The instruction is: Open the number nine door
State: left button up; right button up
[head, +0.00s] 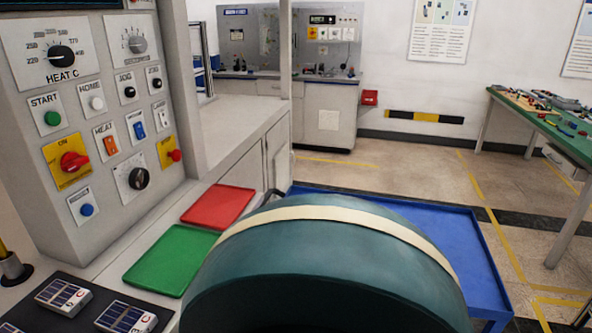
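No door with a readable number nine shows in the head view. A pale grey cabinet front (277,150) with upright panel seams stands beyond the control panel; I cannot read a number on it. A dark handle-like piece shows low on its right side, partly hidden. Another grey cabinet (328,95) stands under the back bench with a small white label too small to read. Neither of my grippers is in view. The lower middle of the view is blocked, so what lies behind there is hidden.
A control panel (88,95) with knobs and buttons stands at the left. A red tray (217,205) and a green tray (170,258) lie beside it. A blue table (440,225) stands right of centre. A green workbench (545,115) is at the far right. Floor between is clear.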

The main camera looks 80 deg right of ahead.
aim_at(278, 147)
jog(key=k+z, duration=0.1)
jog(key=z, duration=3.15)
jog(key=i+l+z, duration=0.15)
jog(key=l, duration=0.2)
jog(key=l+z, duration=0.15)
jog(key=l, duration=0.2)
jog(key=i+l+z, duration=0.4)
jog(key=i+l, duration=0.2)
jog(key=i+l+z, duration=0.25)
jog(key=i+l, duration=0.25)
jog(key=i+u, duration=0.45)
jog(key=i, duration=0.2)
jog(key=i+l+u, duration=0.2)
jog(key=i+u, duration=0.4)
jog(key=i, duration=1.5)
jog(key=i+u, duration=0.25)
jog(key=i, duration=0.25)
jog(key=i+u, duration=0.2)
jog(key=i, duration=0.3)
jog(key=i+l+u, duration=0.25)
jog(key=i, duration=0.2)
